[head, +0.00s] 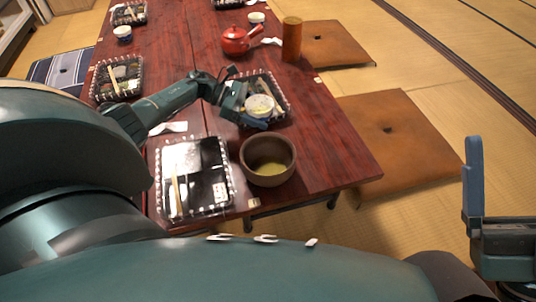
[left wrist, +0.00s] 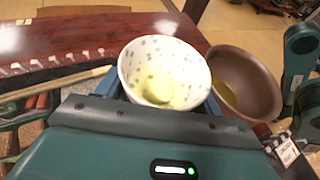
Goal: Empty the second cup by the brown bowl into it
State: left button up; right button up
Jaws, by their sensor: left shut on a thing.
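My left gripper (head: 244,112) is shut on a white cup with grey spots (left wrist: 165,72), which also shows in the head view (head: 260,104). The cup holds pale yellow-green liquid and looks roughly upright or slightly tilted. The brown bowl (head: 268,160) stands on the table near its front right corner, with yellow-green liquid inside. It also shows in the left wrist view (left wrist: 246,82), to the right of the cup. In the head view the cup is just beyond the bowl. My right gripper (head: 474,185) is at the right edge, apart from the table, open and empty; its far finger is out of frame.
A clear-lidded lunch box (head: 195,178) lies left of the bowl, and another (head: 277,92) lies beside the held cup. A red teapot (head: 236,41) and a brown cylinder (head: 292,39) stand farther back. Brown cushions (head: 405,145) lie on the tatami to the right.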

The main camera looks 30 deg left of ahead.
pick_arm(q)
jog(key=shift+s+a+f, duration=0.1)
jog(key=shift+s+f, duration=0.05)
jog(key=shift+f, duration=0.05)
jog(key=shift+r, duration=0.1)
